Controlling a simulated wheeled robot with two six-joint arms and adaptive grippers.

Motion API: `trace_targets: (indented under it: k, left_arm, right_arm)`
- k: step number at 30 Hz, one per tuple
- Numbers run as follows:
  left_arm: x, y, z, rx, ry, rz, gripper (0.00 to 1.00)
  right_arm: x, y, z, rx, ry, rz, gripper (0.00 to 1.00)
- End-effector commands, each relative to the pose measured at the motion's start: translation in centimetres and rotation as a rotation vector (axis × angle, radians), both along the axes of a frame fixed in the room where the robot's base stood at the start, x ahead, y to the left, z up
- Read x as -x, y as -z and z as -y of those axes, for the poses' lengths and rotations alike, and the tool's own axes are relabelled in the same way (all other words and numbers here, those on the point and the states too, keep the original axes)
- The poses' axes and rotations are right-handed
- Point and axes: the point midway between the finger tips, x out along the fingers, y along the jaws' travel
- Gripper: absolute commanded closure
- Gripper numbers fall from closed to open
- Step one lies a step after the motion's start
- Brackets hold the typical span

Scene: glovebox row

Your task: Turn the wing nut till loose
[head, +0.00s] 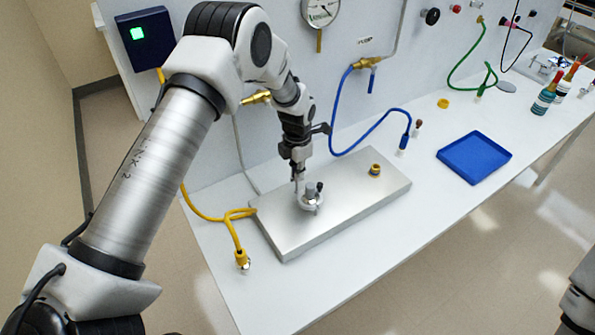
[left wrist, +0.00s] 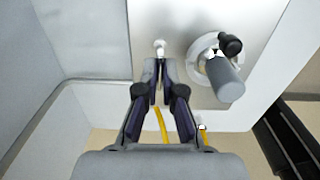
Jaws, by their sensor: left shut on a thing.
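My left gripper (head: 299,176) reaches down to a metal plate (head: 355,205) on the bench. In the left wrist view its two fingers (left wrist: 160,68) are nearly together, shut on the wing nut, which the fingers mostly hide. A small pale round end (left wrist: 160,46) shows just past the fingertips. Right beside the gripper, a fitting with a round flange (head: 311,203) stands on the plate. In the left wrist view the fitting shows as a grey cylinder (left wrist: 224,78) with a black knob (left wrist: 230,45), apart from the fingers. My right gripper is not in view.
A yellow hose (head: 236,230) lies left of the plate. A yellow-rimmed fitting (head: 375,170) stands on its right part. A blue hose (head: 375,130) hangs from the panel behind. A blue tray (head: 474,157) and bottles (head: 546,95) stand farther right. The front bench area is clear.

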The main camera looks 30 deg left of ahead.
Motion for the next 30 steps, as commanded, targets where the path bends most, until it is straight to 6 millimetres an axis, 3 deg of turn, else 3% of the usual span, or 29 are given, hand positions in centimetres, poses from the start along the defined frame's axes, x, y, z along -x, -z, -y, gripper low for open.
trace_targets:
  k: [11, 13, 14, 24, 30]
  left_arm:
    - [0.5, 0.5, 0.0, 0.002, -0.007, -0.015, 1.00]
    - [0.5, 0.5, 0.0, 0.002, -0.007, -0.015, 0.76]
    - [0.5, 0.4, 0.0, 0.001, -0.007, -0.014, 0.69]
    - [0.1, -0.2, 0.0, 0.001, -0.006, -0.004, 0.69]
    - [0.0, -3.8, 0.0, 0.002, -0.006, -0.001, 0.69]
  right_arm:
    - [0.0, 0.1, 0.0, 0.000, 0.000, 0.000, 0.60]
    - [0.0, 0.1, 0.0, 0.000, 0.000, 0.000, 0.60]
    - [0.0, 0.1, 0.0, 0.000, 0.000, 0.000, 0.60]
    - [0.0, 0.0, 0.0, 0.000, 0.000, 0.000, 0.60]
    - [0.0, 0.0, 0.0, 0.000, 0.000, 0.000, 0.60]
